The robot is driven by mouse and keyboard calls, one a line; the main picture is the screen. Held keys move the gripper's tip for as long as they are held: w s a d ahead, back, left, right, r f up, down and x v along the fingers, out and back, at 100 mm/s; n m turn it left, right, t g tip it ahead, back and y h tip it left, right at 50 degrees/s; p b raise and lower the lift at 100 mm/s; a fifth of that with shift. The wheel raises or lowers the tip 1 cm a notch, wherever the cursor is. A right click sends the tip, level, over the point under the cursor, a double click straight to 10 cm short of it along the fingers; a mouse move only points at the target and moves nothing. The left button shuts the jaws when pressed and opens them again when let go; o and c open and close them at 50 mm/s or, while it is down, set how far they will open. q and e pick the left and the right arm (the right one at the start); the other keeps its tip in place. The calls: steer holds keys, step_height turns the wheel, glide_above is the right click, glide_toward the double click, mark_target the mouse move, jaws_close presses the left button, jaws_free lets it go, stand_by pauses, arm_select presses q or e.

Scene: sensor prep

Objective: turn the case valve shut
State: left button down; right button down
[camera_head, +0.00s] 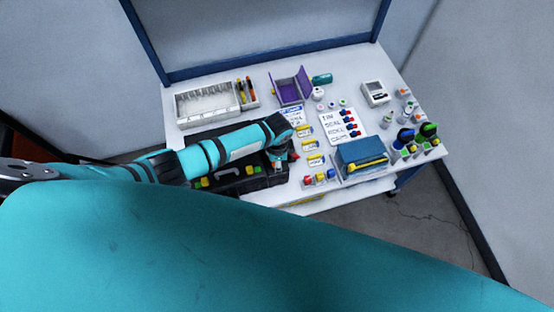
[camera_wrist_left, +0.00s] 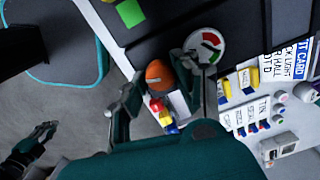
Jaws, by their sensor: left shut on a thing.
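The black case (camera_head: 262,182) lies at the front left of the white table, partly hidden under my left arm. In the left wrist view, the round orange valve knob (camera_wrist_left: 158,74) sits at the case's edge. My left gripper (camera_wrist_left: 158,92) has one finger on each side of the knob and is shut on it. In the head view my left gripper (camera_head: 281,160) reaches down at the case's right end. A round gauge with red and green parts (camera_wrist_left: 205,44) lies beside the knob, close to one finger. A dark gripper-like part of mine (camera_wrist_left: 42,135) shows at the lower left.
Right of the case are small coloured blocks (camera_head: 320,180), yellow-marked labels (camera_head: 314,159) and a blue box (camera_head: 361,157). A white tray (camera_head: 207,103), a purple holder (camera_head: 291,87) and a white device (camera_head: 375,92) stand farther back. Several bottles crowd the table's right end.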

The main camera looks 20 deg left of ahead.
arm_select(q)
steer(key=m, duration=0.3)
steer(key=shift+m, duration=1.6)
steer(key=c, duration=1)
jaws_free()
steer(key=r, duration=1.2)
steer(key=shift+s, duration=0.2)
